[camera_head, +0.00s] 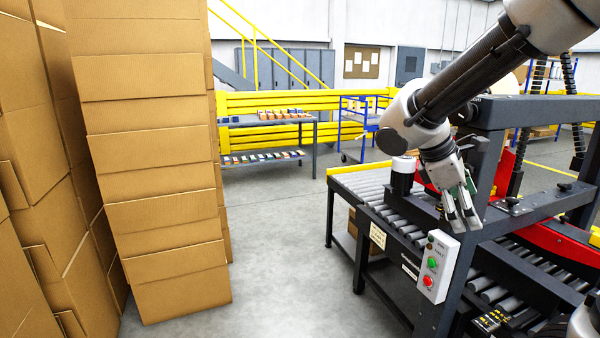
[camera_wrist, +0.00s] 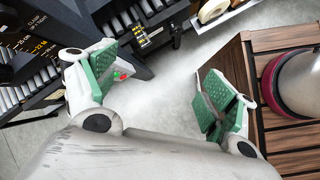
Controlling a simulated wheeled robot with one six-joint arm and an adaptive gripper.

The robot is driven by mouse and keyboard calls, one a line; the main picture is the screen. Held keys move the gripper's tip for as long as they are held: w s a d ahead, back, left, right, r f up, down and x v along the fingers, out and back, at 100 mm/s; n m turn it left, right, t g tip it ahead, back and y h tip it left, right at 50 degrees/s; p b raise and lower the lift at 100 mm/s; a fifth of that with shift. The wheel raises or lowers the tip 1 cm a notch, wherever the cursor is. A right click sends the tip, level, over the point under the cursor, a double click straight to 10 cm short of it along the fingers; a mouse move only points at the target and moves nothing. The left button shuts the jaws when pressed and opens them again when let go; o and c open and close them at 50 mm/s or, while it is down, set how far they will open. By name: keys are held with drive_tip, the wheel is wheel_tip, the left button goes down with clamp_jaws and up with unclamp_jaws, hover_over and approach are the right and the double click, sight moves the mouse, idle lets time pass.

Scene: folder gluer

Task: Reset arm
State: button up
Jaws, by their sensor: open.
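My gripper (camera_head: 462,210) hangs from my raised arm at the right of the head view, pointing down beside the machine's control box. It is empty.
Tall stacks of cardboard boxes (camera_head: 150,150) fill the left. Grey floor (camera_head: 285,250) lies clear between them and the conveyor. A shelf table (camera_head: 268,140) and yellow railings stand behind. In the wrist view, a brown slatted surface (camera_wrist: 285,125) is at the right.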

drive_tip(key=s+d+r+m+t+y, duration=0.2)
drive_tip(key=s+m+t+y, duration=0.2)
drive_tip(key=s+m, duration=0.8)
drive_tip(key=s+y, duration=0.1)
drive_tip(key=y, duration=0.1)
drive_tip(key=shift+s+d+r+y, duration=0.2)
drive_tip(key=shift+s+y, duration=0.1)
drive_tip(key=shift+y, duration=0.1)
idle(1.2)
